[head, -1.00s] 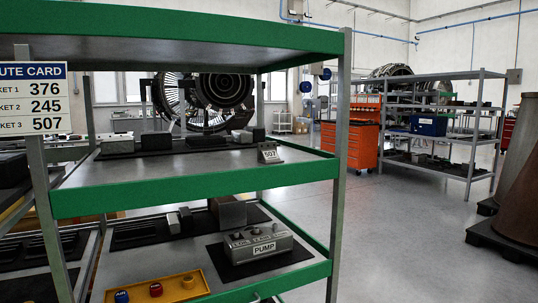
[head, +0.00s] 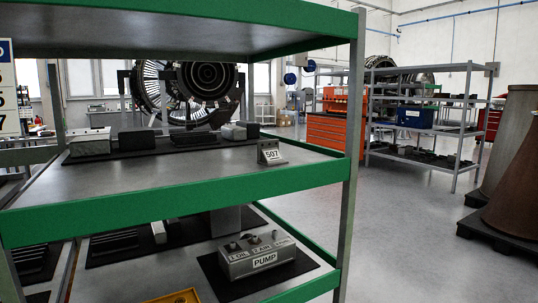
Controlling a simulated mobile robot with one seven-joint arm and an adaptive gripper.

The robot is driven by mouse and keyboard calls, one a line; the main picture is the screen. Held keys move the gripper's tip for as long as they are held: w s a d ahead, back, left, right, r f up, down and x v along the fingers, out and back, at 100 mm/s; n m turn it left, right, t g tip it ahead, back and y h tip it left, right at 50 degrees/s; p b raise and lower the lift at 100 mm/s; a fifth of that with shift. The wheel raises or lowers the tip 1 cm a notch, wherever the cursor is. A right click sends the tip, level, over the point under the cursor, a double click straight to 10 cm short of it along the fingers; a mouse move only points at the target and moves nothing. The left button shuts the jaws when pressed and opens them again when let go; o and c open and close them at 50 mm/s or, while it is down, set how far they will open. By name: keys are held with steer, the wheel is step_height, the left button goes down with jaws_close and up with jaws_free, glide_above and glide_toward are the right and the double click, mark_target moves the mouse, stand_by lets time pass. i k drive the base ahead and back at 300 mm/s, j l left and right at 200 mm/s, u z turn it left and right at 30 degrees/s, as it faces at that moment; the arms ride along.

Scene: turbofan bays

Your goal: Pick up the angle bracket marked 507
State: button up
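The angle bracket marked 507 (head: 271,152) stands on the middle shelf (head: 200,178) of a green-edged rack, near the shelf's right end. It is a small grey metal piece with a white label on its sloping face, and nothing touches it from above. My gripper and arm are not in view.
Dark and light blocks (head: 137,140) stand on a black mat behind the bracket. The upper shelf (head: 180,35) hangs above, and a rack post (head: 353,150) stands to the right. Open floor lies right, before an orange cabinet (head: 327,135).

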mark_target(268, 154)
steer(key=i+j+u, duration=0.15)
steer(key=i, duration=0.3)
steer(key=i+j+u, duration=0.2)
steer(key=i, duration=0.3)
steer(key=l, duration=0.1)
